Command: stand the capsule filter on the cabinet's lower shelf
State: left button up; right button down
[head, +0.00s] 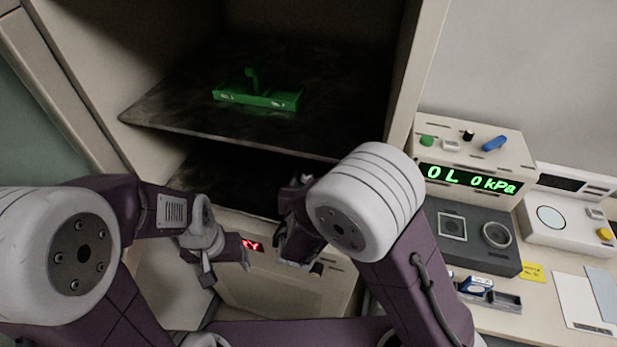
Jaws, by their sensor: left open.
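The open cabinet (409,60) stands ahead. Its visible shelf board (190,112) carries a green stand, and a dark space (225,185) opens below it, partly hidden by my arms. I cannot surely pick out the capsule filter; a small blue and white piece (474,285) lies in a dark tray on the right bench, and it may be this. My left gripper (226,264) is open and empty, low in front of the cabinet, far left of that piece. My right gripper (292,262) is beside it, largely hidden by its own arm; its jaws are unclear.
A green stand (258,97) with an upright post is on the shelf board. A beige box (285,290) with a red display is below my grippers. On the right bench stand a pressure readout unit (468,178), a dark instrument (470,240) and a white device (570,222).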

jog(key=shift+f, duration=0.2)
jog(key=c, duration=0.7)
grip_release()
jog(key=shift+r, duration=0.15)
jog(key=shift+s+r, duration=0.1)
jog(key=shift+r, duration=0.1)
jog(key=v, duration=1.1)
jog(key=shift+s, duration=0.45)
